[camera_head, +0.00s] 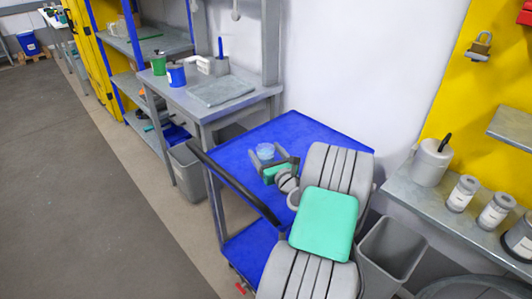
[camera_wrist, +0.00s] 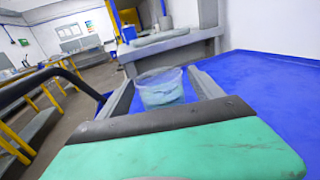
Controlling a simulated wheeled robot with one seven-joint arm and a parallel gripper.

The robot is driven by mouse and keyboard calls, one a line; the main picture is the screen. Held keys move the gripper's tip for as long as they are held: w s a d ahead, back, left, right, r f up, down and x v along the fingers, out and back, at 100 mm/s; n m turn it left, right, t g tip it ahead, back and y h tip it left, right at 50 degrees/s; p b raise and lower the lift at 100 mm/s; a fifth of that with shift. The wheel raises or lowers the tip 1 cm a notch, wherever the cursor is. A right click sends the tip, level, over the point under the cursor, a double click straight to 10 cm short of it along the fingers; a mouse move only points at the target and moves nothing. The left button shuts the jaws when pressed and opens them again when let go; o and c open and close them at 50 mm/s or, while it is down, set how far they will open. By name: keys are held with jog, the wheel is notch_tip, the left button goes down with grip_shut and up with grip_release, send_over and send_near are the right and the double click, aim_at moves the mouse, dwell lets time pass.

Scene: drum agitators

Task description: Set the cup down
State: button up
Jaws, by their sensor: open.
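The cup (camera_head: 265,151) is small, clear and bluish. It stands upright, apparently on the blue top of a cart (camera_head: 310,130). My gripper (camera_head: 267,155) is open around the cup, one finger on each side. In the wrist view the cup (camera_wrist: 160,88) is between the two grey fingers of my gripper (camera_wrist: 163,80), with bluish contents or tint showing through its wall. A gap shows beside the right finger; whether the left finger touches the cup I cannot tell. The cup's base is partly hidden by my gripper's body.
The cart's black handle (camera_head: 232,182) runs close by on the left. A grey workbench (camera_head: 222,91) with a green cup (camera_head: 159,65) and a blue cup (camera_head: 176,76) stands behind. A grey bin (camera_head: 391,247) is at the right. The cart top behind the cup is clear.

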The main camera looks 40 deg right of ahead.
jog(key=shift+r, duration=0.1)
jog(key=v, duration=1.2)
jog(key=shift+a, duration=0.1)
